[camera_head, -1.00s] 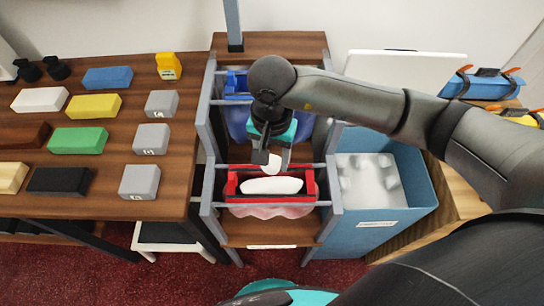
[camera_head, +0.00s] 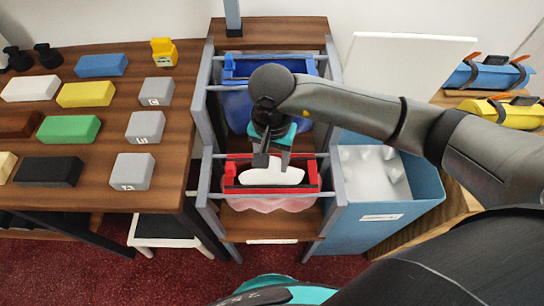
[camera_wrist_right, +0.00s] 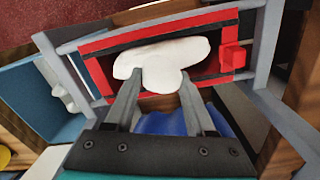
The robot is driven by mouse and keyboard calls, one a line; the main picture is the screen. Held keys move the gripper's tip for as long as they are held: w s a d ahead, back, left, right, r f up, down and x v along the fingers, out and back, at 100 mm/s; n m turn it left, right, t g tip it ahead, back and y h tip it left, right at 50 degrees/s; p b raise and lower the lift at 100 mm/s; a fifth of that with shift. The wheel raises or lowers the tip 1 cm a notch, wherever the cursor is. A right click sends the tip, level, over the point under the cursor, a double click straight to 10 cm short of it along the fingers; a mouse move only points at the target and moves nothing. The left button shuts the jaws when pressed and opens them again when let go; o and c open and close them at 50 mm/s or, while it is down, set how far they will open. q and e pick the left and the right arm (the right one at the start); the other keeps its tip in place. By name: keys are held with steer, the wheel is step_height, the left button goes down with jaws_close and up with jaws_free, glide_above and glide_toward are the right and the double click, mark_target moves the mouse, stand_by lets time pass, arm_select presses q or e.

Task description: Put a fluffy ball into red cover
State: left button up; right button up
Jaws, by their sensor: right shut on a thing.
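The red cover (camera_head: 229,179) is a red rectangular frame with pale pink cloth hanging below, set in the front of the grey-railed rack. It also shows in the wrist view (camera_wrist_right: 97,79). A long white fluffy shape (camera_head: 268,178) lies inside its opening. My right gripper (camera_head: 273,164) points down over this opening. It is shut on a white fluffy ball (camera_wrist_right: 161,82), which sits between the fingertips and overlaps the long white shape in view. I cannot tell whether the two touch. My left gripper is not in view.
A blue cover (camera_head: 236,107) hangs in the rack behind the red one. A light blue bin (camera_head: 378,225) with white fluffy pieces stands to the right. A wooden table (camera_head: 110,180) with coloured and grey blocks stands to the left. Grey rails flank the red cover.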

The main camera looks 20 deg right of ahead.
steer(key=shift+f, duration=0.1)
stand_by(0.3)
steer(key=shift+f+b, duration=0.1)
steer(key=shift+b, duration=0.3)
steer(key=o, duration=1)
stand_by(0.4)
steer(key=shift+r+p, duration=1.8)
steer(key=shift+r, duration=1.25)
